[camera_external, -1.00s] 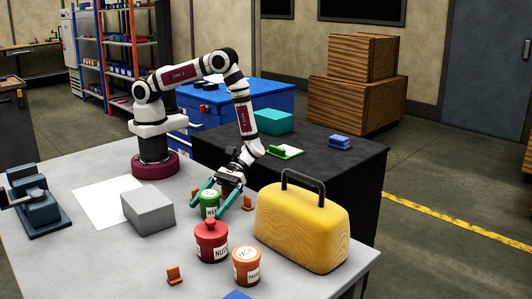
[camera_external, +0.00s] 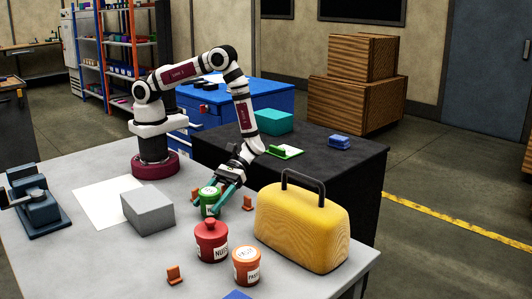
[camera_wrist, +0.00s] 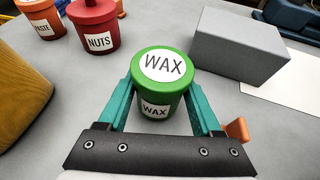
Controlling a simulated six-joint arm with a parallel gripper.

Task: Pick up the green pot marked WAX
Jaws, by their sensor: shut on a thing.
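The green pot marked WAX (camera_external: 208,196) stands upright on the grey table in the external view. In the wrist view the WAX pot (camera_wrist: 161,75) shows its label on the lid and on its side. My gripper (camera_external: 211,203) has its teal fingers on both sides of the pot, shut on it. In the wrist view my gripper (camera_wrist: 161,95) has a finger against the left and right of the pot. The pot seems to rest on the table; I cannot see a gap under it.
A red NUTS pot (camera_external: 211,243) and an orange PASTE pot (camera_external: 246,267) stand in front. A yellow case (camera_external: 300,228) with a black handle is at the right. A grey block (camera_external: 148,212) lies at the left. Small orange brackets (camera_external: 174,275) stand on the table.

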